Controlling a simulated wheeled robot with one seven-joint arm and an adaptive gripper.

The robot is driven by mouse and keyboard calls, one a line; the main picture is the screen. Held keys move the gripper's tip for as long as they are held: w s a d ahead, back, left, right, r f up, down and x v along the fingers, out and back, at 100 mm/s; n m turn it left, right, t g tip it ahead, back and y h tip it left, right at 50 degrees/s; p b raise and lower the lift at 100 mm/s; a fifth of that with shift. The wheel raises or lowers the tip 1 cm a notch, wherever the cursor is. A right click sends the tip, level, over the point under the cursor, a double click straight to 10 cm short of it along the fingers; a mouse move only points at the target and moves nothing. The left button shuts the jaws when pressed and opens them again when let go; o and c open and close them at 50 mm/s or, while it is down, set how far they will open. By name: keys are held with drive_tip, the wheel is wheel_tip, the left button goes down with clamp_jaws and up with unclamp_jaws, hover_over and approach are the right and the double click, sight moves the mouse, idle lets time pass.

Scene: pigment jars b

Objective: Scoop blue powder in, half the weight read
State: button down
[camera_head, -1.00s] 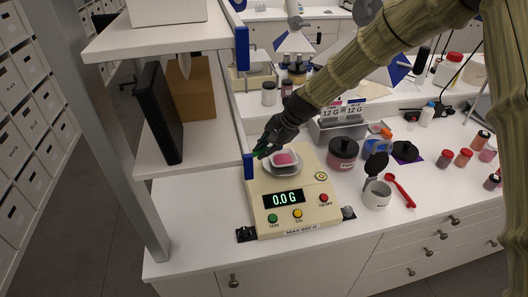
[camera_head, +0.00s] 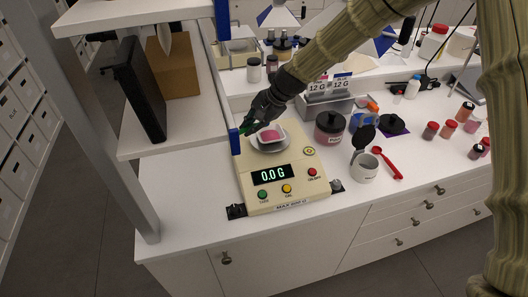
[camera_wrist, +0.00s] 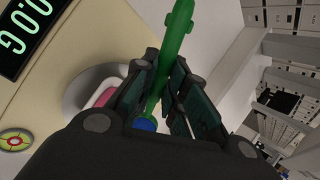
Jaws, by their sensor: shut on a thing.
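My gripper (camera_head: 250,122) is shut on a green tool (camera_wrist: 178,40) with a blue rounded end, likely a scoop, beside the scale's pan. Whether it holds powder I cannot tell. The scale (camera_head: 290,205) reads 0.0 G. On its pan sits a small white dish (camera_head: 283,136) with pink contents; its pale edge also shows in the wrist view (camera_wrist: 97,92), partly hidden by the gripper. A dark-lidded jar with pink contents (camera_head: 329,130) stands right of the scale. A blue object (camera_head: 361,121), perhaps the blue jar, stands behind the cup, partly hidden.
A white cup (camera_head: 364,167) with a dark paddle-shaped thing above it stands at the front right, next to a red scoop (camera_head: 387,162). A black lid (camera_head: 392,124) and several red-capped jars lie beyond. A shelf unit (camera_head: 175,135) with a blue-tipped post borders the scale's left.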

drive_tip(key=shift+f+b, duration=0.15)
drive_tip(key=shift+b, duration=0.15)
idle(0.6)
drive_tip(key=shift+s+d+f+n+t+y+b, duration=0.2)
drive_tip(key=shift+t+y+b, duration=0.4)
drive_tip(key=shift+b, duration=1.5)
drive_tip(key=shift+s+d+r+n+t+y+b, duration=0.1)
drive_tip(key=shift+s+d+t+y+b, duration=0.3)
drive_tip(key=shift+b, duration=1.7)
drive_tip(key=shift+s+d+f+n+t+y+b, duration=0.15)
drive_tip(key=shift+t+y+b, duration=0.3)
drive_tip(key=shift+b, duration=1.75)
drive_tip(key=shift+s+a+f+n+t+y+b, duration=0.15)
drive_tip(key=shift+t+y+b, duration=0.3)
drive_tip(key=shift+b, duration=1.75)
drive_tip(key=shift+s+d+f+t+y+b, duration=0.15)
drive_tip(key=shift+t+y+b, duration=0.3)
drive_tip(key=shift+b, duration=1.75)
drive_tip(key=shift+w+b, duration=0.1)
drive_tip(key=shift+b, duration=0.5)
